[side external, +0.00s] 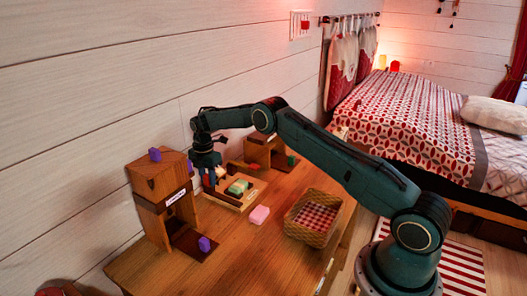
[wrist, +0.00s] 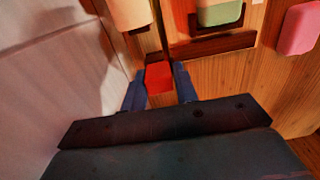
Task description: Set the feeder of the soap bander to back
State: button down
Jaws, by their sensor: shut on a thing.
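The soap bander appears to be the low wooden unit (side external: 237,206) on the table, with green soap (side external: 238,187) on it. In the wrist view, a red block or knob (wrist: 158,77) sits between the blue fingers of my gripper (wrist: 160,80), which is shut on it. A dark slot or rail runs away from the red piece. A cream piece (wrist: 130,13) and a pale green soap (wrist: 221,12) lie beyond it. In the side view my gripper (side external: 211,184) points down at the wall-side end of the unit. The red piece is hidden there, and the feeder's position cannot be told.
A labelled wooden tower (side external: 160,205) stands left, with a purple block (side external: 155,155) on top and another (side external: 204,243) at its foot. A second wooden housing (side external: 262,152) stands behind. A pink soap (side external: 259,215) and a wicker basket (side external: 298,232) are to the right. The front table is clear.

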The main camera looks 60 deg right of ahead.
jog(key=shift+w+r, duration=0.1)
jog(key=shift+w, duration=0.2)
jog(key=c, duration=1.1)
grip_release()
notch_tip(320, 180, up, 14)
jog(key=shift+s+f, duration=0.1)
jog(key=shift+f, duration=0.05)
